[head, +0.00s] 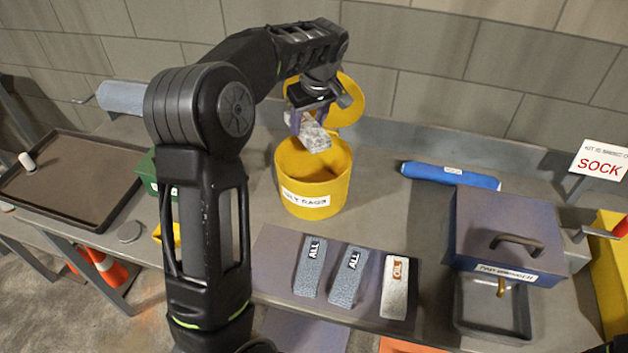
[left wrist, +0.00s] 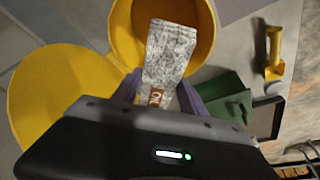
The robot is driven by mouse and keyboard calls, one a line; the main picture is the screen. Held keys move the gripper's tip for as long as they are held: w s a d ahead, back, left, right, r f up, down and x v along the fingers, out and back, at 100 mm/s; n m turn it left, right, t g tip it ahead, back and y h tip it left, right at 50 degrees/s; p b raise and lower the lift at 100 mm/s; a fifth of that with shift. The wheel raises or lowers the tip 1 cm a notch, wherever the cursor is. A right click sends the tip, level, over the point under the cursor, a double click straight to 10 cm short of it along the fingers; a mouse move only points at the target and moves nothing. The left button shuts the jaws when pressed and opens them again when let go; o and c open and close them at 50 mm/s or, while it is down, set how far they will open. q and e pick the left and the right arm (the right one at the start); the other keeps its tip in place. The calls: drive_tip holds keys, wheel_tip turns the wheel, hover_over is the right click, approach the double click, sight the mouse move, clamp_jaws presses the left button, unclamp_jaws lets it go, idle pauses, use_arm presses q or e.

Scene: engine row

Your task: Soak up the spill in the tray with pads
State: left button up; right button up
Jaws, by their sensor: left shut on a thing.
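My left gripper (head: 310,113) is shut on a grey speckled pad (head: 316,137) and holds it above the open yellow bin marked for oily rags (head: 335,188). In the left wrist view, the pad (left wrist: 170,50) has a brown label and sticks out from the purple fingers over the bin mouth. On a dark mat (head: 270,250) lie two blue-grey pads marked ALL (head: 311,270) (head: 347,278) and a pale pad marked OIL (head: 395,290). A wide dark tray (head: 75,190) is at the left. A smaller black tray (head: 490,312) is below the blue box. I cannot make out a spill.
The yellow lid (head: 352,98) stands open behind the bin. A blue roll (head: 450,176) lies at the back right, near the SOCK sign (head: 600,163). The lidded blue box (head: 505,230) is at the right. A green box (head: 149,175) is partly behind my arm.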

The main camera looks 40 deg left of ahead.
use_arm(q)
drive_tip(key=shift+w+f+b, duration=0.1)
drive_tip(key=shift+f+b, duration=0.2)
drive_tip(key=shift+f, duration=0.55)
drive_tip(key=shift+d, duration=0.1)
drive_tip(key=o, duration=1.5)
drive_tip(key=shift+r, duration=0.1)
drive_tip(key=b+v, duration=0.1)
drive_tip(key=v, duration=0.5)
drive_tip(key=shift+d+r, duration=0.1)
drive_tip(key=shift+r, duration=0.05)
drive_tip(key=shift+d+r, duration=0.2)
drive_tip(key=shift+r, duration=0.45)
